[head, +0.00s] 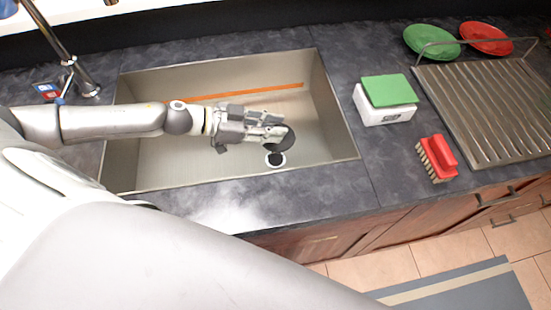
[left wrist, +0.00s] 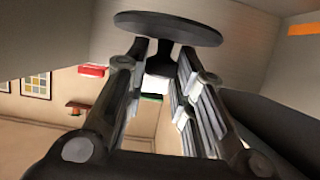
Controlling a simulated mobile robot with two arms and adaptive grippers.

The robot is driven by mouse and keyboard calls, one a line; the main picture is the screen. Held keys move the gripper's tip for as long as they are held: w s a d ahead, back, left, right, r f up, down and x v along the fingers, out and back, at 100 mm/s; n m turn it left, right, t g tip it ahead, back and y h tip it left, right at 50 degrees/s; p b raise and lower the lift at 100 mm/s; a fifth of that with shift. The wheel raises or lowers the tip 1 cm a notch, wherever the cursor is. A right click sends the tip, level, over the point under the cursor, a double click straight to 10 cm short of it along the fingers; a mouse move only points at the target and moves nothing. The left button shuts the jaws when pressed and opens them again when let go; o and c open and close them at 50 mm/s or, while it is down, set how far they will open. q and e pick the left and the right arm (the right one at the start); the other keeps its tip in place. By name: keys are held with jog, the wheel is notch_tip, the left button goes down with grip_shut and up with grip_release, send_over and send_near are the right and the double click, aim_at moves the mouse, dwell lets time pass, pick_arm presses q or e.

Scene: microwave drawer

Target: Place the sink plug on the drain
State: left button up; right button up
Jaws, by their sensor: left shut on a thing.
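The sink plug (head: 284,141) is a dark round disc at the tips of my left gripper (head: 266,134) in the head view. In the left wrist view the plug (left wrist: 168,28) shows as a wide dark disc with a short stem, and the fingers of my left gripper (left wrist: 160,58) are shut on that stem. My right gripper is not in view.
The metal sink (head: 185,168) has raised walls around my gripper. An orange strip (head: 245,92) lies along its far side. A faucet (head: 75,75) stands at left. A green-topped scale (head: 385,100), a red brush (head: 437,157) and a ridged drying rack (head: 490,110) are at right.

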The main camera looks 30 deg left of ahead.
pick_arm(q)
jog(key=shift+s+a+f, duration=0.1)
jog(key=shift+s+f, duration=0.05)
jog(key=shift+f, duration=0.05)
notch_tip(320, 180, down, 10)
jog(key=shift+r+b, duration=0.1)
jog(key=shift+b, duration=0.3)
jog(key=o, duration=1)
jog(key=shift+f, duration=0.2)
jog(key=shift+r, duration=0.1)
jog(key=shift+s+a, duration=0.1)
jog(key=shift+v, duration=5.9)
jog(key=shift+r+p, duration=0.1)
jog(key=shift+p, duration=0.2)
